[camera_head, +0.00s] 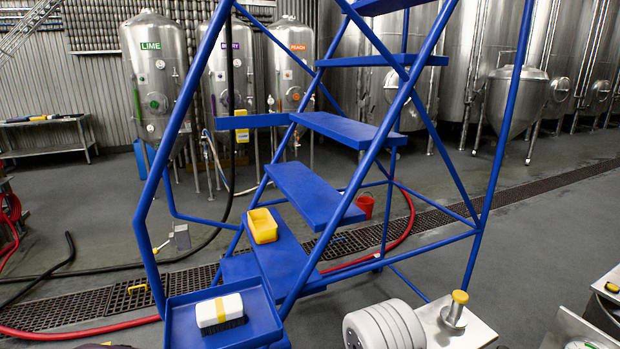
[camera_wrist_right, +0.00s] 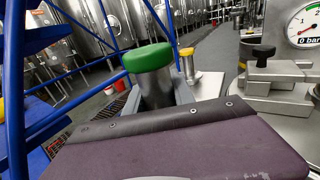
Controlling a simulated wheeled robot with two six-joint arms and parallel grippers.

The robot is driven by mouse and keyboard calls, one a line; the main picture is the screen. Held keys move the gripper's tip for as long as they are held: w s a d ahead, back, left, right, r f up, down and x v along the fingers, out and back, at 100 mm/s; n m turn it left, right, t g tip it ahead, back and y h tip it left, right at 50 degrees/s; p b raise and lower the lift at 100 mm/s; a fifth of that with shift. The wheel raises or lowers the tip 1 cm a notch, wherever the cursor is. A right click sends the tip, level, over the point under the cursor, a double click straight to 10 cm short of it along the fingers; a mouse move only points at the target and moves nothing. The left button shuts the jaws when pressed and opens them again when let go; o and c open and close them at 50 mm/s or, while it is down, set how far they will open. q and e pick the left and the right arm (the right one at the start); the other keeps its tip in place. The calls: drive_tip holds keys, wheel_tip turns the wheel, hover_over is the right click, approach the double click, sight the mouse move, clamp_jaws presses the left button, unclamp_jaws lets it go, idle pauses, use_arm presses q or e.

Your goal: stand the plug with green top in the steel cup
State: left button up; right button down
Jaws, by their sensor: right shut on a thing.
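The plug with green top (camera_wrist_right: 149,60) is in the right wrist view, upright or nearly so, its grey body below the green cap. My right gripper (camera_wrist_right: 165,95) is shut on this plug's body; the gripper's dark housing hides the plug's lower end. Neither gripper can be made out in the head view. A yellow-topped steel piece (camera_head: 457,303) stands on a pale plate at the lower right of the head view. It also shows in the right wrist view (camera_wrist_right: 187,66), beyond the green-topped plug. I cannot clearly make out an empty steel cup.
A pressure gauge (camera_wrist_right: 306,25) on a metal lid is at the right.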

drive_tip(key=s+a+f, duration=0.5)
drive_tip(key=s+a, duration=0.2)
drive_tip(key=a, duration=0.2)
drive_tip(key=s+d+m+g+h, duration=0.3)
drive_tip(key=s+g+h, duration=0.1)
wheel_tip(320, 180, up, 8)
drive_tip(key=p, duration=1.2)
drive_tip(key=shift+w+p, duration=0.2)
drive_tip(key=shift+p, duration=0.2)
